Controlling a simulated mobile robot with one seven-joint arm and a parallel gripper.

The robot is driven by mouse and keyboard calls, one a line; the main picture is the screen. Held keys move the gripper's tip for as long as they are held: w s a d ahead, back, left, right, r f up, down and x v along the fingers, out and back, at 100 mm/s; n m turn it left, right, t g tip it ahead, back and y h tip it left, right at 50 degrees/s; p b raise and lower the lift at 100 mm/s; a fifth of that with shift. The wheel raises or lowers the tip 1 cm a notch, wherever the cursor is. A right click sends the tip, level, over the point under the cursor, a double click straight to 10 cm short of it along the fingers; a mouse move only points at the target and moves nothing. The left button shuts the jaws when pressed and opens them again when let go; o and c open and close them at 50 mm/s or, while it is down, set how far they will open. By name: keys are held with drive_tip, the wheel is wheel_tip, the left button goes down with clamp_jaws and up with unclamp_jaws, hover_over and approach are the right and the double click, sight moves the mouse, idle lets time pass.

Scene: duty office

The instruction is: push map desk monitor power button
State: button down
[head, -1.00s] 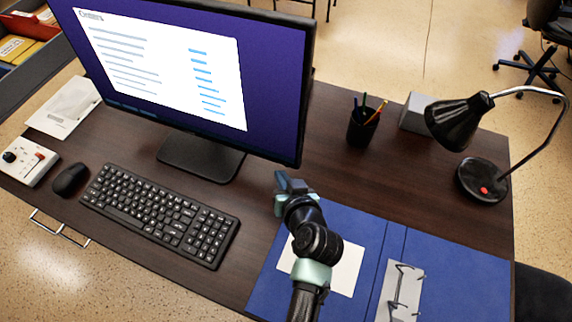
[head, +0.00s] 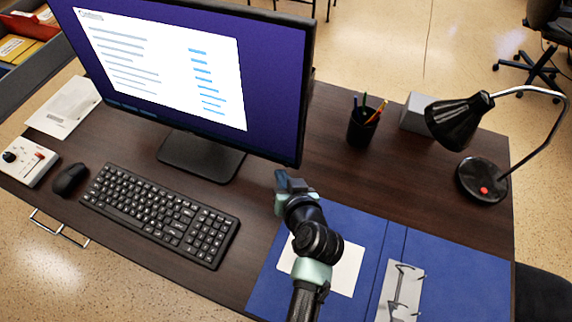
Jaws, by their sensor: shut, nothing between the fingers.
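The monitor (head: 268,88) stands at the back left of the desk (head: 330,190). Its screen is lit and shows a white page on a purple background. Its black stand (head: 203,158) rests on the desk. I cannot make out a power button on the visible frame. My gripper (head: 284,174) is shut and empty, just below and in front of the monitor's lower right corner. It appears apart from the monitor, though the gap is hard to judge from this view.
A keyboard (head: 160,212), a mouse (head: 70,179) and a control box (head: 27,160) lie at left. An open blue binder (head: 450,265) lies under my arm. A pen cup (head: 361,128) and a black lamp (head: 482,180) stand at right. The desk between monitor and pen cup is clear.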

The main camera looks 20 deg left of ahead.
drive_tip(key=shift+w, duration=0.4)
drive_tip(key=shift+w, duration=0.15)
idle(0.4)
drive_tip(key=shift+s, duration=0.65)
drive_tip(key=s+p, duration=0.2)
drive_tip(key=s, duration=0.4)
drive_tip(key=shift+a+r, duration=0.15)
drive_tip(key=shift+r, duration=0.05)
idle(0.4)
